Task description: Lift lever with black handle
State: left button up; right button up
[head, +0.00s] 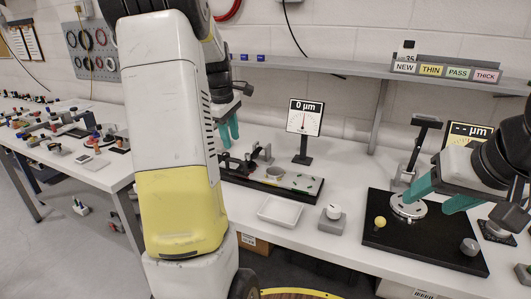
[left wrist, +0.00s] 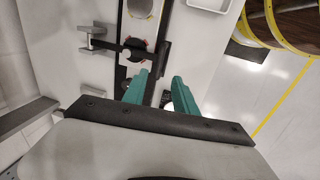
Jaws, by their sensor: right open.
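The left fixture (head: 292,182) is a dark base on the white table with a short black lever part (head: 232,165) and a silver bracket (head: 262,154). In the left wrist view a black rod (left wrist: 120,46) runs from a silver bracket (left wrist: 92,42) to a round part. My left gripper (head: 229,132) is above this fixture's left end; its teal fingers (left wrist: 160,91) stand apart with nothing clearly between them. A black T-shaped handle (head: 426,122) stands raised at the right fixture. My right gripper (head: 436,197) is open around or just above the silver disc (head: 408,206) there; contact is unclear.
The right fixture's black base (head: 430,242) carries a yellow ball (head: 380,222) and a grey knob (head: 470,246). My left arm hides the table's left part.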

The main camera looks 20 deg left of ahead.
aim_at(235, 160)
pick_arm(q)
jog(key=x, duration=0.8)
grip_shut()
dwell(1.4)
